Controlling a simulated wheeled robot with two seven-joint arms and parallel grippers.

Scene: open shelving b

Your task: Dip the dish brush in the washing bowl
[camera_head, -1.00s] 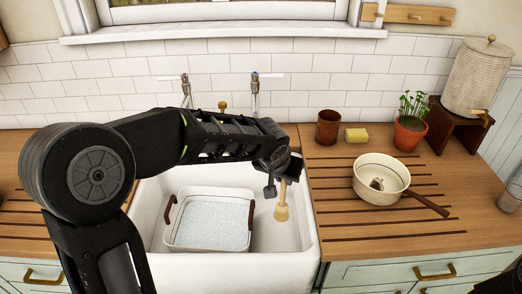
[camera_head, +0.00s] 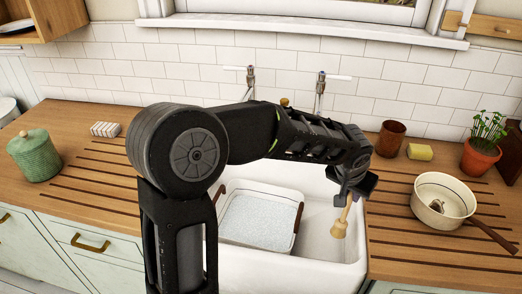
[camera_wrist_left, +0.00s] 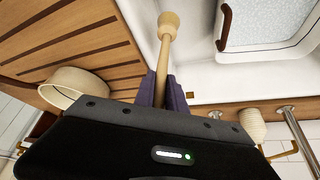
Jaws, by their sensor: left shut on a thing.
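The washing bowl (camera_head: 230,238) is a pale tub with brown handles, filled with pale, speckled contents, standing in the white sink. It also shows at the upper right of the left wrist view (camera_wrist_left: 224,28). My left gripper (camera_head: 350,192) is shut on the wooden handle of the dish brush (camera_head: 341,222). The brush hangs head down, slightly tilted, over the right part of the sink, to the right of the bowl and apart from it. In the left wrist view the brush (camera_wrist_left: 168,24) sticks out between the purple fingers. My right gripper is out of view.
On the right counter stand a cream pan (camera_head: 443,205) with a brown handle, a brown cup (camera_head: 391,139), a yellow sponge (camera_head: 420,152) and a potted plant (camera_head: 480,157). Two taps (camera_head: 321,90) rise behind the sink. A green jar (camera_head: 35,156) stands on the left counter.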

